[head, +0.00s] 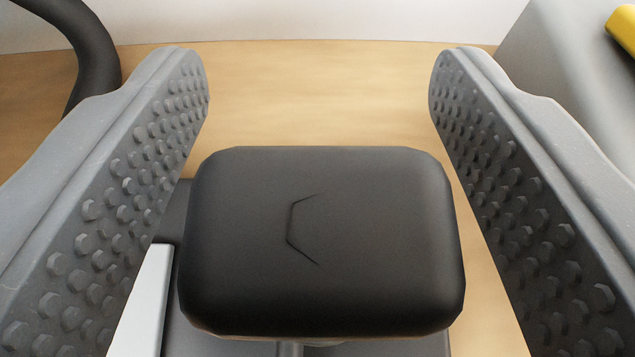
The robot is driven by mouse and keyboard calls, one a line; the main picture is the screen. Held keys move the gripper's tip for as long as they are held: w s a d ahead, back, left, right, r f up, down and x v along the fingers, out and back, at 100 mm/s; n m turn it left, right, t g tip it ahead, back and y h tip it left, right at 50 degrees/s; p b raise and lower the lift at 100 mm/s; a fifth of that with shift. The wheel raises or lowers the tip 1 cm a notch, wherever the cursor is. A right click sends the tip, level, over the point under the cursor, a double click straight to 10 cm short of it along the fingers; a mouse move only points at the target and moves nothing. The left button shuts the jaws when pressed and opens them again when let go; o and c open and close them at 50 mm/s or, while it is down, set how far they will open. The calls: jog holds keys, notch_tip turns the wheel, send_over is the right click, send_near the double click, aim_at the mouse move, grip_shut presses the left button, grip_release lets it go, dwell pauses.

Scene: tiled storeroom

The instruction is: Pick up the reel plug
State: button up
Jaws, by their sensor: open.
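A black rounded block (322,240) with a faint angular line on its top fills the lower middle of the head view. It appears to be the reel plug, but I cannot tell for sure. My gripper (320,85) is open, with one grey studded finger on the left and one on the right. The block lies between the two fingers, low in the view. A gap shows on its right side; on its left the finger overlaps the view closely, and contact cannot be told. The block hides most of what is under it.
A light wooden surface (320,105) lies beyond and is bare between the fingertips. A thick black curved tube (92,50) is at the upper left. A grey box-like thing (560,55) with a yellow part (624,28) is at the upper right. A pale wall (300,20) stands behind.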

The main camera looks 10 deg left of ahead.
jog(key=c, duration=1.2)
jog(key=shift+o, duration=0.2)
jog(key=shift+r, duration=0.15)
